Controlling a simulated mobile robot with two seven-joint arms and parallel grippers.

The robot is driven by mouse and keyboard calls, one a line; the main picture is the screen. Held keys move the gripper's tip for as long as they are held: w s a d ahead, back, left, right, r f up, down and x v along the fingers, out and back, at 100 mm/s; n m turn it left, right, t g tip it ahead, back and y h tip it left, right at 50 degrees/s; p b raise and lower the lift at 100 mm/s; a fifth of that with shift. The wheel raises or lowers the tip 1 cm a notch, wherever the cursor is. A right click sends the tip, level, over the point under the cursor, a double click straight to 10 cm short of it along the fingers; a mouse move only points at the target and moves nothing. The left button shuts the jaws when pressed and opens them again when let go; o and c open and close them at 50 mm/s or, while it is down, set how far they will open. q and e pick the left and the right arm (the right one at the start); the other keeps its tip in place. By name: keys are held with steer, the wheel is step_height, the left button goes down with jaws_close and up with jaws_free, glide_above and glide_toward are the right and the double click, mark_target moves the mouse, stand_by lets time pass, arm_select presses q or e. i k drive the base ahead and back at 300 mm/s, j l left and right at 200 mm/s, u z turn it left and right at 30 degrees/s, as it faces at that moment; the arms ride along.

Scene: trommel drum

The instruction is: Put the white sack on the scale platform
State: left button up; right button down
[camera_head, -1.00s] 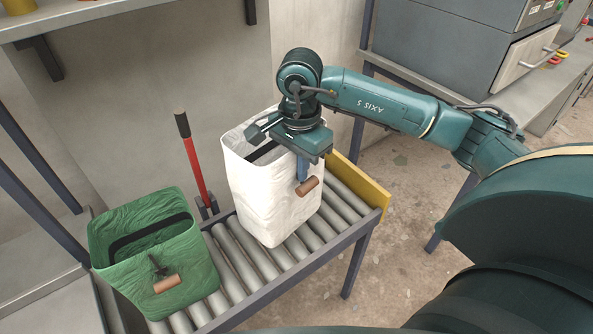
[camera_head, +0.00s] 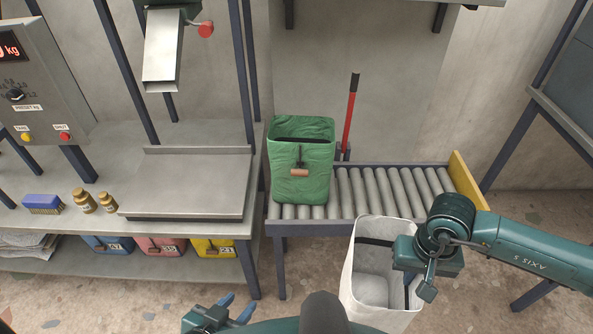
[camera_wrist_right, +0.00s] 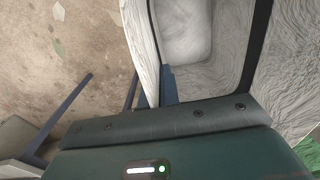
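The white sack (camera_head: 362,284), open at the top, hangs upright in front of the roller conveyor in the head view. My right gripper (camera_head: 418,283) is shut on its right rim, partly hidden by the wrist. The wrist view shows the sack's rim (camera_wrist_right: 142,45) between the fingers (camera_wrist_right: 158,88) and the sack's inside. The scale platform (camera_head: 190,185) is a bare grey metal plate on the bench at left. My left gripper (camera_head: 238,305) is open and empty at the bottom, in front of the bench.
A green sack (camera_head: 302,175) stands on the left end of the roller conveyor (camera_head: 385,190), next to the bench. The conveyor's right part is clear.

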mark_target(188, 180)
steer(key=i+j, duration=0.1)
steer(key=j, duration=1)
steer(key=i+j, duration=0.1)
steer(key=j, duration=2.1)
steer(key=i, duration=0.55)
steer(key=j, duration=0.05)
